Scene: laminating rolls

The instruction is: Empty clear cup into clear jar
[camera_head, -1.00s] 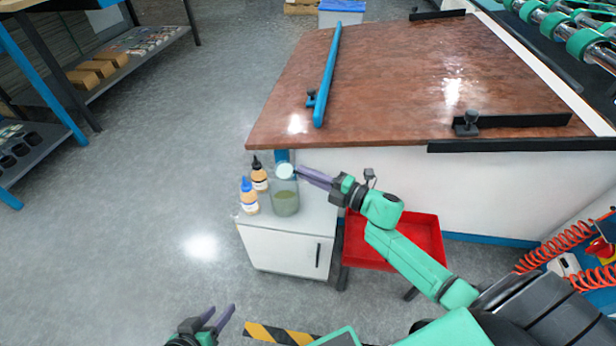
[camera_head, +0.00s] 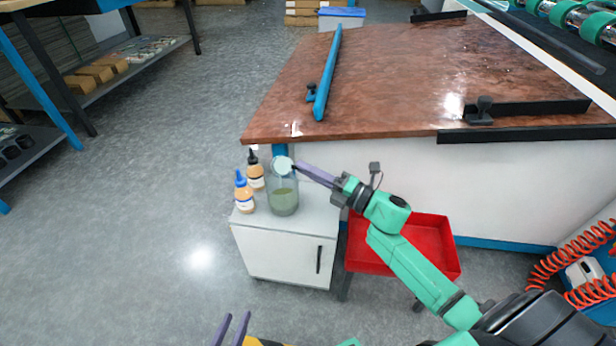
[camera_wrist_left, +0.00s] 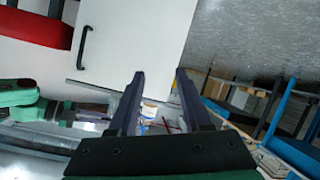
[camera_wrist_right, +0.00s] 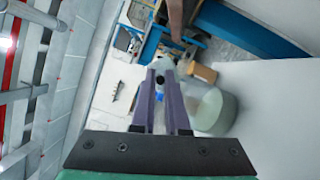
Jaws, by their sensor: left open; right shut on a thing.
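The clear jar (camera_head: 284,197) stands on the white cabinet and holds greenish contents in its lower part. It also shows in the right wrist view (camera_wrist_right: 214,110). My right gripper (camera_head: 298,166) is shut on the clear cup (camera_head: 282,165), which is at the jar's mouth. The cup looks tilted, with its pale round end facing the head camera. The cup also shows small between the fingertips in the right wrist view (camera_wrist_right: 162,67). I cannot tell whether anything is left in the cup. My left gripper (camera_head: 236,318) is open and empty, low in front of the cabinet.
Two bottles stand left of the jar, one with a blue cap (camera_head: 244,194) and one with a black cap (camera_head: 255,172). The white cabinet (camera_head: 285,250) is below them. A red tray (camera_head: 420,240) is to its right, and the brown table (camera_head: 400,75) is behind.

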